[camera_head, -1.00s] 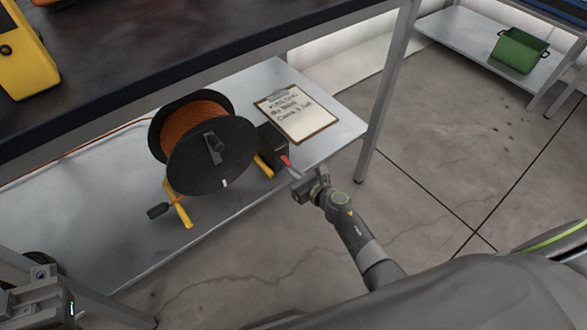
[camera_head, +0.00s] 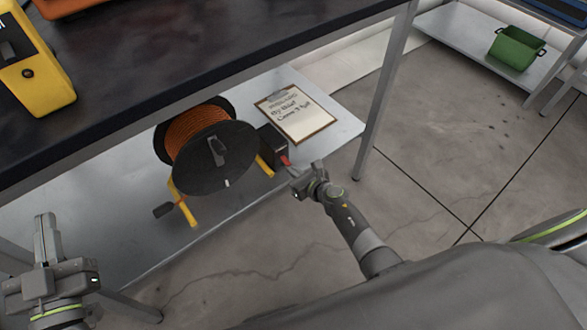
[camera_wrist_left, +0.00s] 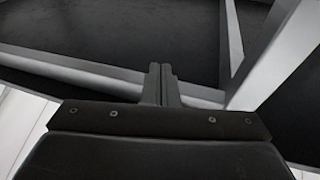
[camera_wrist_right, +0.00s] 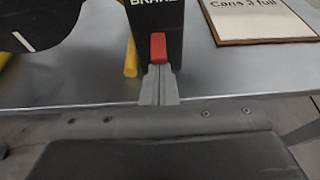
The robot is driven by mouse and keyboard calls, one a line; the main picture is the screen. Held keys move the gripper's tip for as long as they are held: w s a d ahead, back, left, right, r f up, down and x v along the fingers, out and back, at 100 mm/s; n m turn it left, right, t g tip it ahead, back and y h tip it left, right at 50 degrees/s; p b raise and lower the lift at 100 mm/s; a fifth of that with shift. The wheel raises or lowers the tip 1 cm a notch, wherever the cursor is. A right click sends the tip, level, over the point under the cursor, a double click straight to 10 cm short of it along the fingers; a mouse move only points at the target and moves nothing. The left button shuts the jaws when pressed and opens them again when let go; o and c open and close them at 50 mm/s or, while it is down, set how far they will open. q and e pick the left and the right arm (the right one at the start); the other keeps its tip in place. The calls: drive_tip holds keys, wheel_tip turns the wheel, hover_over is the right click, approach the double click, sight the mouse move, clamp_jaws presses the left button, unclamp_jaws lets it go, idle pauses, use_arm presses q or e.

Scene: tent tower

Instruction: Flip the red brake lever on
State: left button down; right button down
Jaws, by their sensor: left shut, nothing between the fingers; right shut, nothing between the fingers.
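The red brake lever (camera_head: 285,160) sits on the front of a small black box (camera_head: 273,145) beside the cable reel (camera_head: 212,150). In the right wrist view the red lever (camera_wrist_right: 158,47) shows just beyond the fingertips, below the word BRAKE on the black box (camera_wrist_right: 155,20). My right gripper (camera_head: 290,168) is shut and empty, its tips at or very near the lever's lower end; I cannot tell if they touch. My left gripper (camera_head: 42,222) is shut and empty at the lower left, far from the lever. Its tips also show in the left wrist view (camera_wrist_left: 161,72).
The reel stands on a grey lower shelf (camera_head: 110,245) under a dark tabletop (camera_head: 200,65). A clipboard (camera_head: 296,114) lies behind the brake box. A table leg (camera_head: 384,100) stands to the right. The floor right of the shelf is clear.

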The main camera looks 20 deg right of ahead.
use_arm(q)
drive_tip(key=s+f+g+p, duration=0.1)
drive_tip(key=s+f+g, duration=0.2)
drive_tip(key=f+g, duration=0.2)
drive_tip(key=s+d+f+n+g+h+p, duration=0.1)
drive_tip(key=s+f+g, duration=0.2)
drive_tip(key=f+g, duration=0.3)
wheel_tip(320, 180, down, 5)
drive_tip(key=shift+f+h, duration=0.2)
drive_tip(key=shift+h, duration=0.1)
use_arm(e)
drive_tip(key=shift+r+g, duration=0.3)
drive_tip(key=shift+g, duration=0.2)
use_arm(q)
drive_tip(key=shift+d+p, duration=0.1)
drive_tip(key=shift+p, duration=0.2)
use_arm(e)
drive_tip(key=shift+r+p, duration=0.75)
drive_tip(key=shift+r, duration=0.05)
use_arm(q)
drive_tip(key=shift+w+r, duration=0.1)
drive_tip(key=shift+r, duration=0.7)
drive_tip(key=shift+r, duration=0.1)
use_arm(e)
drive_tip(key=shift+r, duration=0.1)
